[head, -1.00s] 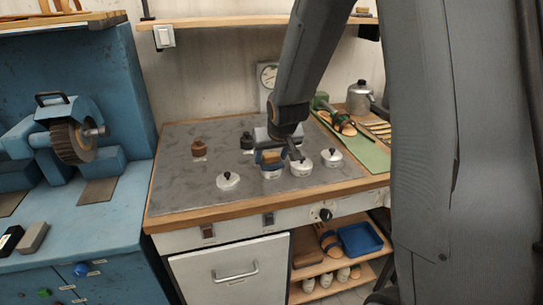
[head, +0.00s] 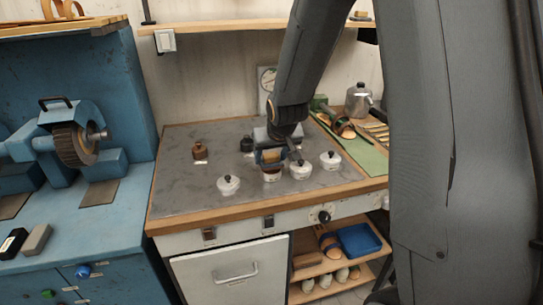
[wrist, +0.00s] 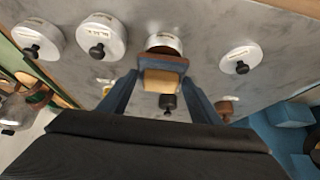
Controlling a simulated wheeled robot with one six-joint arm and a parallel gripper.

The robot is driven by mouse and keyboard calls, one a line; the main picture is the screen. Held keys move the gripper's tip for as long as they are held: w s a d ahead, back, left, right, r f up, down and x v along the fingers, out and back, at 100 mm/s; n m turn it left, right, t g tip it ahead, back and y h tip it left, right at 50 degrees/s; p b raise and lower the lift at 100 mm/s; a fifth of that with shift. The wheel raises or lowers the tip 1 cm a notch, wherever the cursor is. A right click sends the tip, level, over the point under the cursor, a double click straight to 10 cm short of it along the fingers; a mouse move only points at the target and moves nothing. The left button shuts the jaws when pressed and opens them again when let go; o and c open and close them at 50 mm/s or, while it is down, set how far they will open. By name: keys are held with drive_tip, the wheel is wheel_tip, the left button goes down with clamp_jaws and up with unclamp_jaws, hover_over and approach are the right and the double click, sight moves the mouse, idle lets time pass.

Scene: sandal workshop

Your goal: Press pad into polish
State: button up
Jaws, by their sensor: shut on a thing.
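My gripper (wrist: 161,92) is shut on a pad (wrist: 163,81), a small tan block with a brown edge, held between its two blue fingers. The pad also shows in the head view (head: 271,156). Directly by it is a white polish pot (wrist: 165,41), open, with a brown inside partly visible; the pad hides part of it. In the head view this pot (head: 271,176) stands on the grey worktop just below the pad. I cannot tell whether the pad touches the pot or the polish.
White lidded pots with black knobs stand to the left (head: 228,185) and right (head: 300,170) (head: 330,160) of the open pot. A brown bottle (head: 200,153) and a dark bottle (head: 247,144) stand behind. A green mat (head: 365,152) lies at right.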

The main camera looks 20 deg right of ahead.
sight(271, 155)
drive_tip(key=shift+r+p, duration=2.85)
drive_tip(key=shift+p, duration=0.3)
